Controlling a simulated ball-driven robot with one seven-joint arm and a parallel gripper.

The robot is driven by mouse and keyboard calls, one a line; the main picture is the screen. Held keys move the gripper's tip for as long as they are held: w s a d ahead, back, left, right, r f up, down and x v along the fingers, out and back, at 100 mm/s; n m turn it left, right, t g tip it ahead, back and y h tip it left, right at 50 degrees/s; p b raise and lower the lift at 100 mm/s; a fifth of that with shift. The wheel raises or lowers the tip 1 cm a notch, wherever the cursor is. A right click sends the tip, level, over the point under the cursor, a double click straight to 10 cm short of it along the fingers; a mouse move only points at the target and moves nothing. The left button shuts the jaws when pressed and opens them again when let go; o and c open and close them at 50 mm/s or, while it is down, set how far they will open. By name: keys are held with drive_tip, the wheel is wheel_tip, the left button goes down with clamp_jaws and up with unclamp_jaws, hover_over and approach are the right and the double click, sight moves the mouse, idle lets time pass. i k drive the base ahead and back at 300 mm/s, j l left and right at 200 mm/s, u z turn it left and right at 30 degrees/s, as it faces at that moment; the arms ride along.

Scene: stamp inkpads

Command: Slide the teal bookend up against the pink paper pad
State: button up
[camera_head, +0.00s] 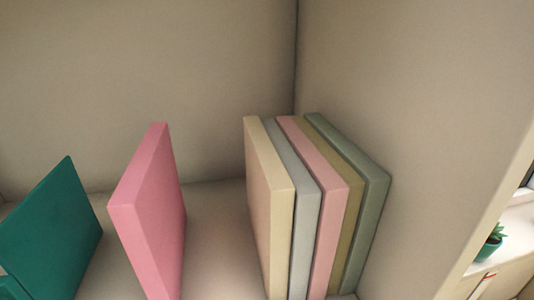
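The teal bookend (55,238) stands at the lower left of the head view, its upright plate facing the pads. Its base is partly cut off by the picture's edge. A bright pink pad (151,215) stands upright to its right, with a gap between the two. A paler pink pad (328,205) stands in the row of pads at the right. I cannot tell from the name alone which pink one is the paper pad. My gripper is not in view.
A cream pad (268,205), a grey pad (305,215), an olive pad (350,200) and a grey-green pad (375,200) stand close together against the right wall (420,100). The shelf floor (215,230) is bare between the bright pink pad and the cream pad.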

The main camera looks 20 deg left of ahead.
sight(48, 243)
drive_tip(key=u, duration=1.3)
drive_tip(key=k+l+z, duration=0.15)
